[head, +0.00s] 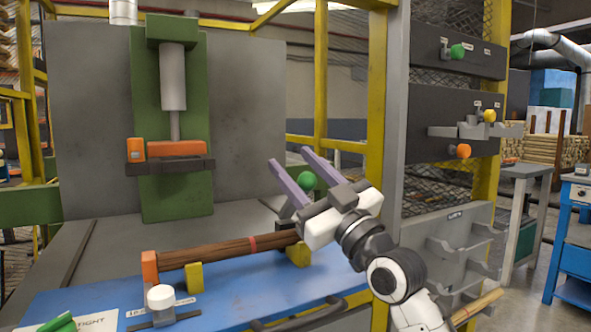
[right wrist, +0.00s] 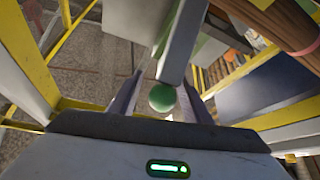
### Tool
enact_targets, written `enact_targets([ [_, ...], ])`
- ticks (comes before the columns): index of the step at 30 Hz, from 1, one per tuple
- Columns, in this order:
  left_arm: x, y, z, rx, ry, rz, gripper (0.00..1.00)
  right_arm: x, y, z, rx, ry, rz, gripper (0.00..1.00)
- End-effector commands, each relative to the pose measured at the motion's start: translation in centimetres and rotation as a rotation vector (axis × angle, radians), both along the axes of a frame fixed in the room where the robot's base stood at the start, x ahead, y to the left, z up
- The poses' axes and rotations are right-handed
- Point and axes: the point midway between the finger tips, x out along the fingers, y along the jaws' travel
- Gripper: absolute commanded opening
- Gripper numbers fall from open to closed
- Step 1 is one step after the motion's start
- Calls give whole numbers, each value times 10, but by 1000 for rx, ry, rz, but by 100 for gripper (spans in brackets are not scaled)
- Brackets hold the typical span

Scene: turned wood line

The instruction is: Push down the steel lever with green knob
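The green knob (head: 307,180) shows between the two long purple-grey fingers of my right gripper (head: 291,160), over the right end of the blue bench. In the right wrist view the green knob (right wrist: 162,97) lies between the fingers, with a gap visible on each side. A grey steel bar (right wrist: 182,45), which looks like the lever, runs from the knob toward the top of that view. In the head view the lever's bar is mostly hidden by the gripper. My right gripper is open; I cannot tell whether it touches the knob. My left gripper is not in view.
A brown wooden bar (head: 220,250) with a red band lies across supports on the blue bench (head: 240,293). A green press (head: 172,120) stands behind. A yellow post (head: 376,90) and dark panels carrying another green knob (head: 457,51) stand at the right.

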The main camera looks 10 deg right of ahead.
Motion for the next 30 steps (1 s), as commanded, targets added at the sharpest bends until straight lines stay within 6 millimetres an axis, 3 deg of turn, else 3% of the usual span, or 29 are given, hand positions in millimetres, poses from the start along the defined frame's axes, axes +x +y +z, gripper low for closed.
enact_targets([
  [11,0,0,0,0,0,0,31,-4,-2,-7,1,8,2,44],
  [24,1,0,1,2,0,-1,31,-66,-36,-43,-1,6,1,44],
  [30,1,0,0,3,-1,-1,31,-79,-42,-50,1,5,1,44],
])
